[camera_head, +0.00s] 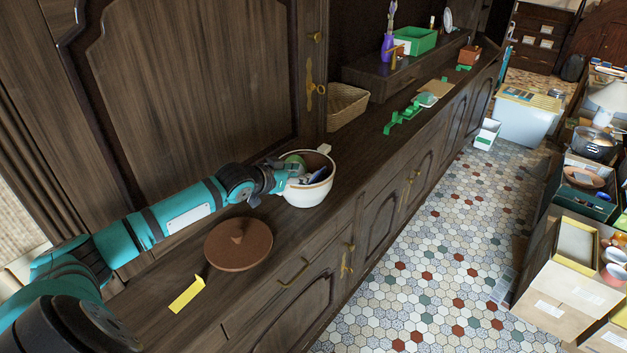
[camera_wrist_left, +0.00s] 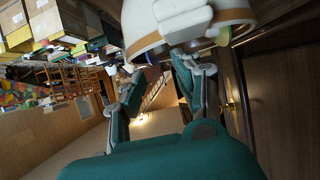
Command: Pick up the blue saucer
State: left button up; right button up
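I cannot make out a blue saucer for certain in either view. A white pot (camera_head: 309,194) with a brown rim stands on the dark wooden sideboard, with several small items (camera_head: 312,175) inside, some bluish, partly hidden. My left gripper (camera_head: 283,178) is at the pot's left side, near its rim. In the left wrist view the gripper (camera_wrist_left: 160,92) has its two fingers apart with nothing seen between them. The pot (camera_wrist_left: 143,22) fills the top of that view, close to the fingertips; I cannot tell whether they touch. My right gripper is not in view.
A brown round lid (camera_head: 238,244) and a yellow strip (camera_head: 187,295) lie on the sideboard (camera_head: 330,223) in front of the pot. A wicker basket (camera_head: 346,107) and green pieces (camera_head: 401,121) are farther back. Boxes (camera_head: 554,285) stand right, across open tiled floor (camera_head: 432,250).

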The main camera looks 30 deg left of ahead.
aim_at(313, 177)
pick_arm(q)
jog(key=shift+x, duration=1)
jog(key=shift+w+d+p, duration=0.1)
jog(key=shift+w+p, duration=0.2)
jog(key=shift+p, duration=0.05)
jog(key=x, duration=0.3)
jog(key=shift+w+f+p, duration=0.15)
jog(key=shift+w+p, duration=0.05)
jog(key=shift+p, duration=0.2)
jog(key=shift+w+f, duration=0.2)
jog(key=shift+w, duration=0.1)
jog(key=shift+w+d, duration=0.1)
jog(key=shift+f, duration=0.1)
grip_shut()
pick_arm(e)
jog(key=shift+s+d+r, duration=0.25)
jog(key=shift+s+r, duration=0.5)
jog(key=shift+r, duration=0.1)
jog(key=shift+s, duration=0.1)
